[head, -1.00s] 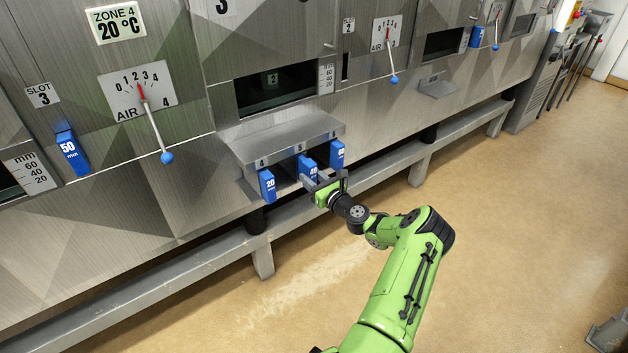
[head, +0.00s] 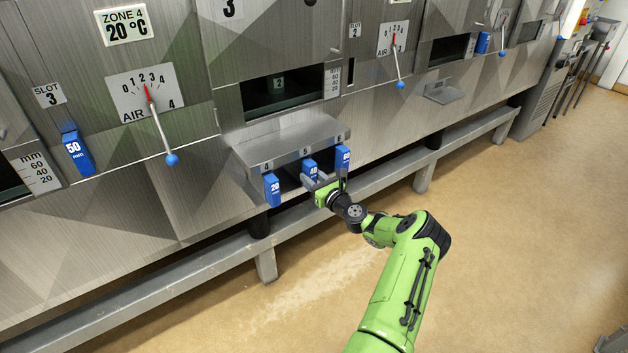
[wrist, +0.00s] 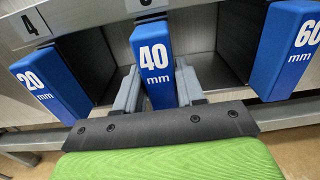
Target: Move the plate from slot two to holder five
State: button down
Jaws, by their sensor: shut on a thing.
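The blue plate marked 40 mm (head: 311,169) is in the middle bay of the holder box, under the label 5. It also shows upright in the wrist view (wrist: 153,62), between my two grey fingers. My gripper (head: 317,184) is shut on this plate at the front of the box. Slot two (head: 351,72), with its label 2 above, shows as a narrow dark opening with no blue plate in it. How deep the 40 mm plate sits is hidden.
A blue 20 mm plate (head: 272,190) is in holder 4 and a blue 60 mm plate (head: 343,159) in holder 6, close on either side. A 50 mm plate (head: 77,154) is in slot 3. A steel rail (head: 230,258) runs below; open floor lies to the right.

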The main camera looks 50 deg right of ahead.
jog(key=shift+w, duration=0.15)
jog(key=c, duration=0.6)
grip_release()
jog(key=p+v, duration=0.4)
jog(key=v, duration=1.1)
jog(key=shift+s, duration=0.4)
